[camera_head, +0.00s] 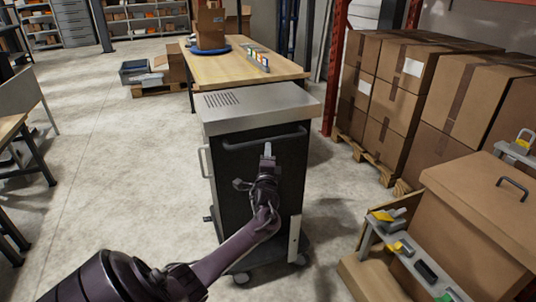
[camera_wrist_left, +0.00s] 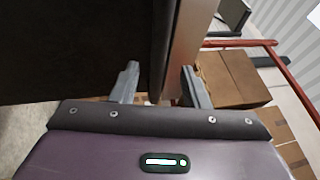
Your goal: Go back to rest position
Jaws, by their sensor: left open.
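My left arm comes in from the lower left in the head view, stretched forward. Its gripper (camera_head: 267,155) is in front of the dark face of a wheeled cabinet (camera_head: 248,185), just below the black bar handle (camera_head: 264,138). In the left wrist view the two grey fingers (camera_wrist_left: 160,84) are spread apart, with nothing held between them. A dark panel and a pale upright strip (camera_wrist_left: 183,45) show beyond them. I cannot tell how far the fingers are from the cabinet. My right gripper is in neither view.
A wooden table (camera_head: 250,68) stands behind the cabinet. Stacked cartons (camera_head: 405,90) on pallets line the right side. A large brown box (camera_head: 470,215) and a grey rail with yellow-marked parts (camera_head: 408,250) are at the lower right. The floor (camera_head: 110,150) left of the cabinet is clear.

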